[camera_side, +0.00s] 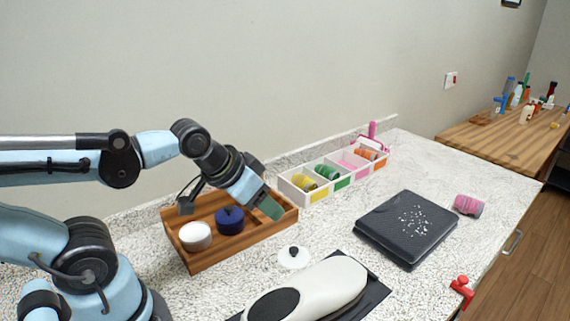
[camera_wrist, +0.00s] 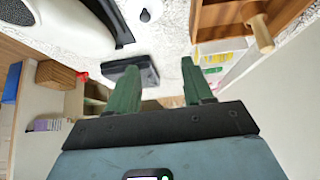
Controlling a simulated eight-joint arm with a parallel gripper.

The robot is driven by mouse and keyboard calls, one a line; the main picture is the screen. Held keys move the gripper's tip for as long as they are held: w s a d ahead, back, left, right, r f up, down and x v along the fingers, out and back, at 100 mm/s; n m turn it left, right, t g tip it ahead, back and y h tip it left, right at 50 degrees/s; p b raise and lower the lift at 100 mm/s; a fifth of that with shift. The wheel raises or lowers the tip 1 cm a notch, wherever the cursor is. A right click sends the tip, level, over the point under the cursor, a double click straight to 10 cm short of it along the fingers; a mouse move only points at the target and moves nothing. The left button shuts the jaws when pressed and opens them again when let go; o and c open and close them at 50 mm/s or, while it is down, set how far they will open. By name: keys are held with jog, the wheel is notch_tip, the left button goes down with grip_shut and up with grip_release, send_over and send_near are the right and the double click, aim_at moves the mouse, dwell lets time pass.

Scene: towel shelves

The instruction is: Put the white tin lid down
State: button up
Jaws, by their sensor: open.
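The white tin lid (camera_side: 293,256), a round white disc with a dark knob, lies flat on the speckled counter in the side view, to the right of the wooden tray. It also shows at the top edge of the wrist view (camera_wrist: 154,9), partly cut off. My gripper (camera_side: 270,208) is over the right end of the wooden tray, above and left of the lid in the side view and apart from it. In the wrist view its two green fingers (camera_wrist: 160,82) are spread with nothing between them. A white tin (camera_side: 195,237) sits in the tray.
The wooden tray (camera_side: 238,244) also holds a dark blue tin (camera_side: 229,221). A white divided box (camera_side: 290,191) stands behind. A black slab (camera_side: 385,245), a pale rounded device (camera_side: 318,290) and a pink roll (camera_side: 468,205) are on the counter. Bare counter lies between box and slab.

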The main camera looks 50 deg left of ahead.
jog(key=m+g, duration=0.7)
jog(key=m, duration=0.2)
send_near(294, 248)
jog(key=shift+f, duration=4.3)
grip_shut()
